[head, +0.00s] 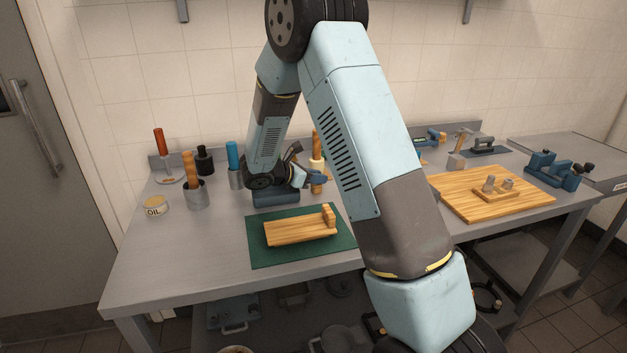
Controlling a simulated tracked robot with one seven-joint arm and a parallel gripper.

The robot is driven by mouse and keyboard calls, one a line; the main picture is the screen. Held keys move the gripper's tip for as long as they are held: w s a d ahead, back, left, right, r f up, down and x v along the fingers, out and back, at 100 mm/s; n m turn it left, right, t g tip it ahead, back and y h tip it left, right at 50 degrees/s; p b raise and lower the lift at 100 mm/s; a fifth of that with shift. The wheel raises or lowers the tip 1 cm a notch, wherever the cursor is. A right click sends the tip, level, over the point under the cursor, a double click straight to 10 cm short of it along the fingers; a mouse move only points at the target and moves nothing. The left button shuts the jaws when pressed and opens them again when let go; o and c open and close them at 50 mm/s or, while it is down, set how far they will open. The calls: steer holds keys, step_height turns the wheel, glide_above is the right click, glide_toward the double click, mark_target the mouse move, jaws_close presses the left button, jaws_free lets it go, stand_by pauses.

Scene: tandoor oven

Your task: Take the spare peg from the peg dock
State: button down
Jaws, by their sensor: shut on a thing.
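My gripper (318,178) is low over the back middle of the steel table, partly behind my own arm. It is shut on an upright wooden peg-like piece (316,161) with a pale band. The piece's upper end shows above the fingers and a short wooden part shows below them. I cannot tell whether its foot touches anything. A dark blue block (276,196), possibly the peg dock, sits just left of and below the gripper; my wrist hides its top.
A wooden board with an upright end (300,230) lies on a green mat (264,258) in front. Right are a wooden board (455,205) and a blue vise-like fixture (555,170).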

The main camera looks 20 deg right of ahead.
steer(key=shift+r, duration=0.45)
steer(key=r, duration=0.2)
steer(key=shift+s+r, duration=0.2)
steer(key=shift+r, duration=0.15)
steer(key=s+r, duration=0.9)
steer(key=s, duration=0.4)
steer(key=shift+s+r, duration=0.15)
steer(key=shift+s, duration=0.2)
steer(key=shift+a, duration=0.1)
